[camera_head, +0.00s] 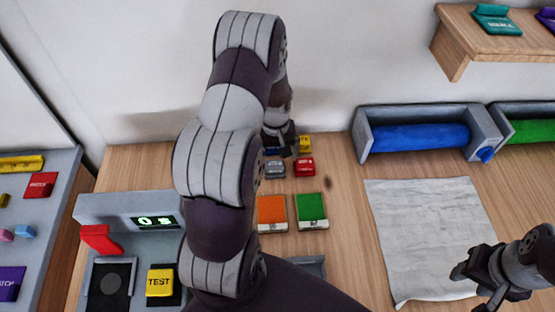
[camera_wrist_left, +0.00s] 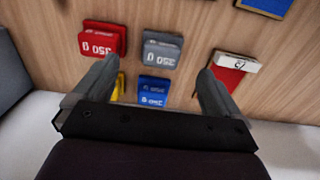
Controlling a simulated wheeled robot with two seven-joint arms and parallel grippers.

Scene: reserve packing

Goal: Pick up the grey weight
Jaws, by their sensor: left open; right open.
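The grey weight (camera_head: 275,169) lies on the wooden table beside the red weight (camera_head: 304,167), partly behind my left arm. The left wrist view shows the grey weight (camera_wrist_left: 162,48) just beyond the fingertips, roughly centred between them. My left gripper (camera_wrist_left: 158,68) is open and empty, with its fingers apart on either side of the weights. In the head view my left gripper (camera_head: 281,142) is just behind the grey weight. My right gripper (camera_head: 472,282) is open and empty near the front edge of the paper sheet.
A blue weight (camera_wrist_left: 154,89) and a yellow weight (camera_head: 305,144) lie close by. Orange (camera_head: 271,212) and green (camera_head: 312,210) cards lie in front. A paper sheet (camera_head: 425,230) is at right, with a blue roll (camera_head: 420,138) behind it. A scale (camera_head: 115,211) stands at left.

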